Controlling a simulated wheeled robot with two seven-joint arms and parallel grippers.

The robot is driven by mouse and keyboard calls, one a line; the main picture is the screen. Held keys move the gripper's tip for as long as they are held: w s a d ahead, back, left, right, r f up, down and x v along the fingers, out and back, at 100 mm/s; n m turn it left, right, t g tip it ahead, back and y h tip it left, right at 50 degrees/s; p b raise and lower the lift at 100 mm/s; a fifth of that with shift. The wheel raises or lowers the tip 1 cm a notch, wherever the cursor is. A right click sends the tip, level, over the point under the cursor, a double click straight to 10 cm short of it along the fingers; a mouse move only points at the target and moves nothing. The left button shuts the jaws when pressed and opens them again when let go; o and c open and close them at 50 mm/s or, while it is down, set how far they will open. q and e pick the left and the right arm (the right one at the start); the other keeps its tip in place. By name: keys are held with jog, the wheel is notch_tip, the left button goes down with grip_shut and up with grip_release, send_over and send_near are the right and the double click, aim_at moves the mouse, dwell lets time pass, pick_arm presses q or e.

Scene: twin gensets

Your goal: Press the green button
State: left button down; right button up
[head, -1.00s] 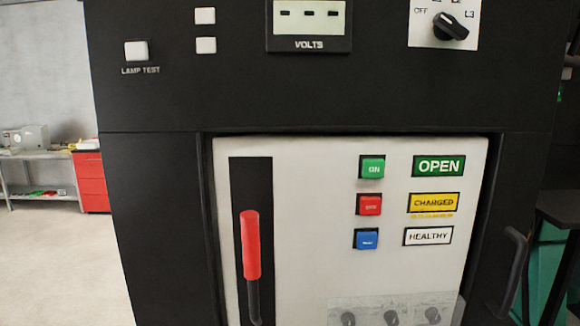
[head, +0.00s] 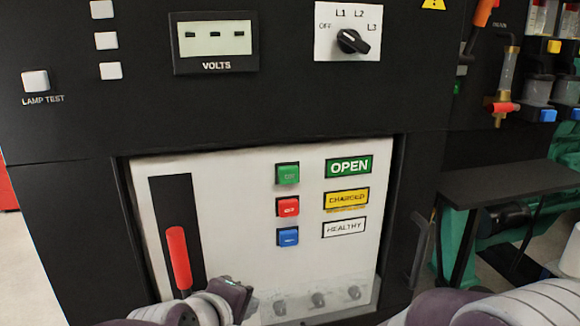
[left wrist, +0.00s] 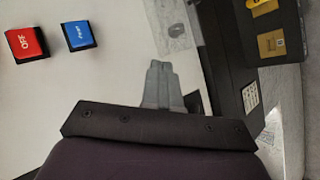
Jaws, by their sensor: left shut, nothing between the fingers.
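The green button (head: 288,173) is at the top of a column of three buttons on the white breaker panel (head: 235,180). Below it are a red button (head: 288,207) and a blue button (head: 287,237). My left gripper (head: 245,292) is low in front of the panel, below and left of the buttons. In the left wrist view its fingers (left wrist: 160,75) are together and empty, pointing at the panel. The red OFF button (left wrist: 26,44) and blue button (left wrist: 78,35) show there at the upper left; the green one does not. My right gripper is not in view.
A red lever handle (head: 179,258) stands in a black slot left of the buttons. OPEN (head: 349,167), CHARGED (head: 347,199) and HEALTHY (head: 345,227) labels are right of them. A black handle (head: 420,250) sticks out at the cabinet's right. A dark table (head: 510,183) stands further right.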

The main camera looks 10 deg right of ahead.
aim_at(290, 184)
pick_arm(q)
jog(key=s+d+r+n+h+p, duration=0.1)
jog(key=d+r+n, duration=0.1)
jog(key=r, duration=0.4)
jog(key=s+d+r+n+t+h+p, duration=0.1)
jog(key=d+r+n+h, duration=0.1)
jog(key=d+r, duration=0.2)
jog(key=s+d+r+n+t+h+p, duration=0.1)
jog(key=d+r+n, duration=0.1)
jog(key=r, duration=0.6)
jog(key=shift+s+d+h, duration=0.25)
jog(key=shift+d+h, duration=0.05)
jog(key=shift+d, duration=0.15)
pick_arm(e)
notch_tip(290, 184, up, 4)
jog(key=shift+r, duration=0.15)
pick_arm(q)
jog(key=shift+w+a+b, duration=0.15)
jog(key=shift+w+b, duration=2.95)
jog(key=shift+w, duration=1.3)
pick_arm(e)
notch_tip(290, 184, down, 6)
pick_arm(q)
jog(key=shift+w, duration=0.1)
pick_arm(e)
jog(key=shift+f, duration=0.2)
pick_arm(q)
jog(key=shift+w, duration=0.35)
